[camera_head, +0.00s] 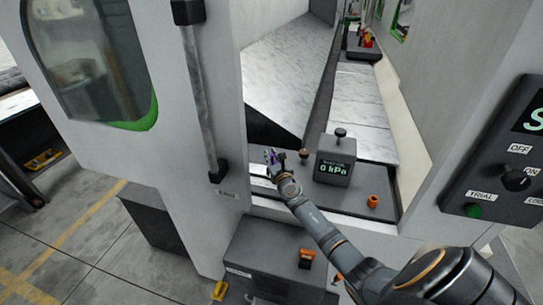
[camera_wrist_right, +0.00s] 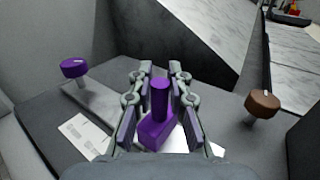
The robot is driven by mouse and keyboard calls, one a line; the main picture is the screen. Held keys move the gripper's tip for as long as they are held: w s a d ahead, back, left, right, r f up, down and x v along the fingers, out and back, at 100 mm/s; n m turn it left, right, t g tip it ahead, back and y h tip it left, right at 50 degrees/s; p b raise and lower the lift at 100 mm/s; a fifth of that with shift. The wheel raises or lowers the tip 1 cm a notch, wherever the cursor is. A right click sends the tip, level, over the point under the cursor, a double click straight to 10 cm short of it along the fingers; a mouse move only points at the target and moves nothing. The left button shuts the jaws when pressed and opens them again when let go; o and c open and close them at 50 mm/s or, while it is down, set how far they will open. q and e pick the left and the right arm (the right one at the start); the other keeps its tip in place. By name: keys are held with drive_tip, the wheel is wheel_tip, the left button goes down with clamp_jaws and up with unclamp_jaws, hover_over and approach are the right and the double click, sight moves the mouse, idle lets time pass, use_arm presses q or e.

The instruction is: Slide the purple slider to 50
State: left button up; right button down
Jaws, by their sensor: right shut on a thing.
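The purple slider (camera_wrist_right: 158,125) has a round upright post on a purple block. It stands on a pale track on the dark panel and shows between the fingers of my right gripper (camera_wrist_right: 160,70) in the right wrist view. The gripper is shut on the post, with a finger on each side. In the head view my right gripper (camera_head: 272,157) is at the left part of the dark panel inside the machine opening, with only a small bit of purple showing. The slider's scale marks cannot be read. My left gripper is not in view.
A purple-topped knob (camera_wrist_right: 75,68) stands left of the slider and a brown knob (camera_wrist_right: 262,104) right of it. A grey display box (camera_head: 335,165) reads "0 kPa". An orange knob (camera_head: 372,201) stands farther right. A vertical handle bar (camera_head: 200,95) is left of the opening.

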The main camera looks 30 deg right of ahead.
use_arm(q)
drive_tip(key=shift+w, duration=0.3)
use_arm(e)
drive_tip(key=w+a, duration=0.1)
drive_tip(key=w+a+b, duration=0.1)
drive_tip(key=w, duration=0.1)
drive_tip(key=w+a, duration=0.2)
drive_tip(key=shift+f, duration=0.25)
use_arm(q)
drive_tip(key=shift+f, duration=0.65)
use_arm(e)
drive_tip(key=c, duration=1.8)
unclamp_jaws()
drive_tip(key=shift+s, duration=0.1)
drive_tip(key=o, duration=0.5)
drive_tip(key=shift+a+r, duration=0.2)
drive_tip(key=shift+r, duration=0.05)
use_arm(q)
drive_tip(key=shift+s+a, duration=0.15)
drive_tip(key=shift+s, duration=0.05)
use_arm(e)
drive_tip(key=shift+s+d+f, duration=0.1)
drive_tip(key=shift+d, duration=0.1)
